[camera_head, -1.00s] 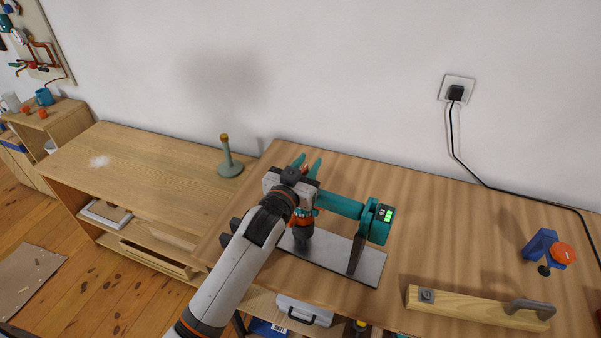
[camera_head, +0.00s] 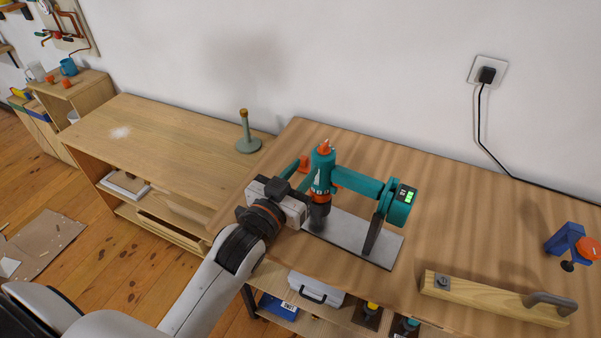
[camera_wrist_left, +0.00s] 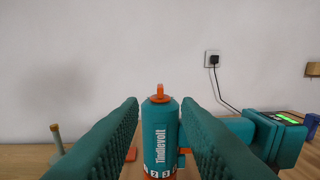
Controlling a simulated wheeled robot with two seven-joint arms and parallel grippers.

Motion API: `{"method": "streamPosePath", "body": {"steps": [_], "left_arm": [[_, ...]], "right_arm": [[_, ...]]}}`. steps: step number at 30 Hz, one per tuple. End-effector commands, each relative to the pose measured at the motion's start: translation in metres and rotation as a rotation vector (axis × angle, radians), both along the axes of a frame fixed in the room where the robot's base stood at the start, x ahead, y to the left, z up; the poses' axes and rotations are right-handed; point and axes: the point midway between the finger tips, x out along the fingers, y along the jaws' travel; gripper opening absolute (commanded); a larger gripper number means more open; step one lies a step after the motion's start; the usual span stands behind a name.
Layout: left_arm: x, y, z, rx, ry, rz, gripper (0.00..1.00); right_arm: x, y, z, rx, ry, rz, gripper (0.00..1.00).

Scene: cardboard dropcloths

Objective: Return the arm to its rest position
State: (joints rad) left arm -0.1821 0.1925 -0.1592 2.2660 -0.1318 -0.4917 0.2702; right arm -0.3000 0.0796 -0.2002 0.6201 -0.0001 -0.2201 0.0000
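A teal and orange drill (camera_head: 322,172) is held nose down above a grey plate (camera_head: 345,238), its handle running right to a battery with green lights (camera_head: 401,205). A dark support (camera_head: 373,234) stands under the handle end. My left gripper (camera_head: 301,180) is just left of the drill body. In the left wrist view its two teal fingers (camera_wrist_left: 160,118) are open, and the drill body (camera_wrist_left: 160,135) shows between them with a gap on each side. I see no contact, but the lower part is cropped. My right gripper is in neither view.
A wooden bar with a handle (camera_head: 495,299) and a blue clamp (camera_head: 569,243) lie right on the workbench. A green post (camera_head: 246,135) stands on the lower bench at left. A black cable (camera_head: 482,125) runs from the wall socket. The lower bench top is mostly clear.

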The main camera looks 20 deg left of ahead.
Motion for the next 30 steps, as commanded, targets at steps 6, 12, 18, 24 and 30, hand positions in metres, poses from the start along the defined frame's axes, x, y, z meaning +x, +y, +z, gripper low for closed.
{"method": "streamPosePath", "body": {"steps": [6, 12, 18, 24, 30], "left_arm": [[0.0, 0.0, 0.0, 0.0, 0.0, 0.0, 0.3], [-0.015, 0.004, -0.033, 0.022, 0.151, 0.027, 0.3], [-0.083, 0.014, -0.118, 0.097, 0.595, 0.06, 0.3], [-0.154, 0.019, -0.164, 0.156, 0.925, 0.045, 0.3], [-0.218, 0.02, -0.187, 0.201, 1.186, 0.006, 0.3]], "right_arm": [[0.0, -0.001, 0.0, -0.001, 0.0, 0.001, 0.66], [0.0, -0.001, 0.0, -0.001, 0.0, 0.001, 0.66], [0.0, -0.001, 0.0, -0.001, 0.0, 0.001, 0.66], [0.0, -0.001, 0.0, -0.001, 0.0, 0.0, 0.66], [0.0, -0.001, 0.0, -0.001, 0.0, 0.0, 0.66]]}}
